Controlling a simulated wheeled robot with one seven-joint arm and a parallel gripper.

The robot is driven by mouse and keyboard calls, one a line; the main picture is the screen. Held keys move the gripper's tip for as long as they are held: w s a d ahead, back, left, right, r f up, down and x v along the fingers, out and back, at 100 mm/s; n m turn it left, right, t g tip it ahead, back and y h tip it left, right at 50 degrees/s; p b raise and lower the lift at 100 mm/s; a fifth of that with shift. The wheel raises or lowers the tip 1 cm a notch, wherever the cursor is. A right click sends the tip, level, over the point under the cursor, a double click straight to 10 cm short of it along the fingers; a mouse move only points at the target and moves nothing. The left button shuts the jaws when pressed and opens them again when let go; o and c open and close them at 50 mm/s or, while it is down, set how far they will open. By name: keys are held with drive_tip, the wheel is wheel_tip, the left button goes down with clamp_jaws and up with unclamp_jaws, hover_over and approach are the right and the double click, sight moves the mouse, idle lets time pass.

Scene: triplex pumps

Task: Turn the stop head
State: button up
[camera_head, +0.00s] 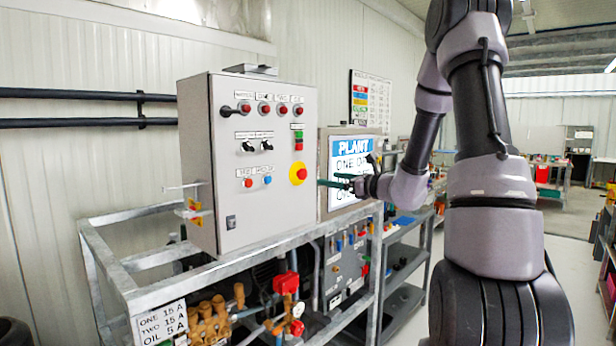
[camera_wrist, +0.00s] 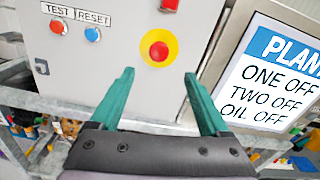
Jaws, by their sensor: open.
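The stop head is a round red knob (camera_head: 300,173) on a yellow disc, low on the right side of the grey control box front (camera_head: 240,205). In the wrist view the red stop head (camera_wrist: 159,51) is above centre, ahead of the fingertips. My gripper (camera_head: 322,183) reaches in from the right, its green fingers pointing at the box just right of the disc. In the wrist view my gripper (camera_wrist: 158,73) is open and empty, its fingers spread to either side below the stop head. I see a gap between fingers and knob; its depth is hard to judge.
A green and a red button (camera_head: 298,140) sit above the stop head. Red and blue buttons labelled TEST and RESET (camera_wrist: 92,34) are to its left. A PLANT display (camera_head: 352,165) stands close on the right. A metal frame (camera_head: 150,295) with pump parts is below.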

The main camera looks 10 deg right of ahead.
sight(305, 175)
drive_tip(key=x, duration=1)
drive_tip(key=shift+a, duration=0.1)
clamp_jaws()
drive_tip(key=m, duration=0.5)
unclamp_jaws()
drive_tip(key=v, duration=1)
drive_tip(key=shift+s+d, duration=0.25)
drive_tip(key=shift+s, duration=0.05)
